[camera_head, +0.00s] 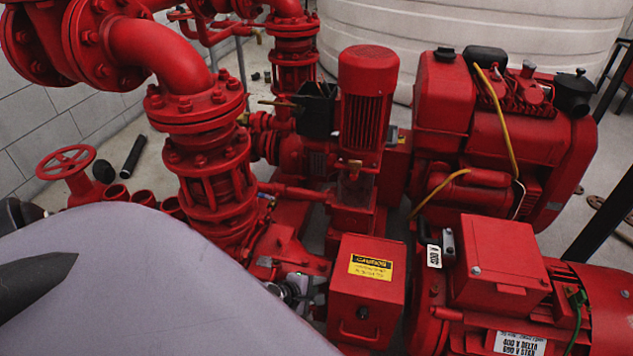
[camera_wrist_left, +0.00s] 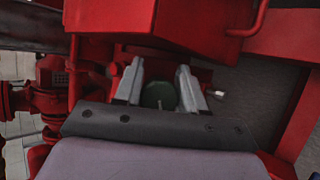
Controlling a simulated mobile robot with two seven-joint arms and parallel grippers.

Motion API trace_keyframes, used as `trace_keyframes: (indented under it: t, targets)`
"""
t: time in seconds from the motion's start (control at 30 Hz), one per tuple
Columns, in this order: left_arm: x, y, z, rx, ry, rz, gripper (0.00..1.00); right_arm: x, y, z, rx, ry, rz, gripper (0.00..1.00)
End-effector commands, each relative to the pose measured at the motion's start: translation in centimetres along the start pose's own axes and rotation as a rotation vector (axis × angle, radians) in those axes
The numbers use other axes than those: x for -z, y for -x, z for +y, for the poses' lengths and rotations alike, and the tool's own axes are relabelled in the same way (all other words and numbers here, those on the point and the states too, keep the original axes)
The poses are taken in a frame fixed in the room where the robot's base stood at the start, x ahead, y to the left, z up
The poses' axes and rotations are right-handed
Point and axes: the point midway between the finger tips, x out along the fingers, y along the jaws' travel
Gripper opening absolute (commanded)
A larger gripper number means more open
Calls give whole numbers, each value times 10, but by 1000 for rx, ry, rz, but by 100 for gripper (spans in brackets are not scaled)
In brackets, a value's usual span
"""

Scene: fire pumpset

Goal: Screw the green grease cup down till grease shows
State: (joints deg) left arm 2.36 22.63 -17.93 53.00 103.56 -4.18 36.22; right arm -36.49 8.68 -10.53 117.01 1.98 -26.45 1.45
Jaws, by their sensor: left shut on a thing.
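The green grease cup (camera_wrist_left: 158,95) shows in the left wrist view as a dark green round top between the two grey fingers of my left gripper (camera_wrist_left: 160,88). The gripper is shut on the cup, with one finger on each side. In the head view my left gripper (camera_head: 293,290) shows only as small grey parts beside the red box with the caution label. My pale arm covers the lower left of that view. I cannot make out the cup there, and no grease can be seen. My right gripper is not in view.
The red box (camera_head: 366,295) stands close right of my left gripper. A flanged red pipe (camera_head: 205,150) rises behind my arm. A red vertical motor (camera_head: 366,95), a red engine (camera_head: 500,140) and a red electric motor (camera_head: 600,310) crowd the right. There is little free room.

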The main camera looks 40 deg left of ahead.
Motion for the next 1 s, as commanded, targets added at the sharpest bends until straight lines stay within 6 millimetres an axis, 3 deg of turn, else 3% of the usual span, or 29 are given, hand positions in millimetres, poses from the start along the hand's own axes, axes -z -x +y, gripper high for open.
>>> trace_keyframes:
  t: [0.57,0.6,1.0]
  targets:
    - [-1,0,-2,18,-34,-2,9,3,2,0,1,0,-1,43]
    - [-1,0,-2,18,-33,-2,43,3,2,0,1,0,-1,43]
    - [-1,6,0,17,-33,0,46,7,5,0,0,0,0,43]
